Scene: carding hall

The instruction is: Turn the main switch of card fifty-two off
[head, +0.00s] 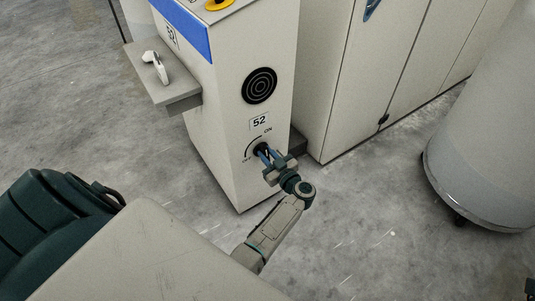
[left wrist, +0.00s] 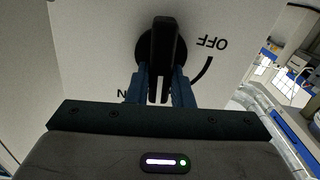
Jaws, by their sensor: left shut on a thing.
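The main switch is a black rotary knob with a raised bar handle (left wrist: 164,45) in the left wrist view. It sits on the pale front of the cabinet (head: 225,135) marked 52 (head: 260,121) in the head view, low under a round black grille. My left gripper (head: 264,152) reaches it from the front, and its blue fingers (left wrist: 161,82) are shut on the handle, one on each side. An upside-down OFF shows right of the knob in the wrist view. ON is partly hidden by my gripper there. In the head view my fingers cover most of the knob. My right gripper is not in view.
A grey shelf (head: 179,95) with a small white object (head: 155,66) juts from the cabinet's left side. A yellow-ringed button (head: 217,4) is on top. A large pale cylinder (head: 485,130) on castors stands right. The concrete floor between is clear.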

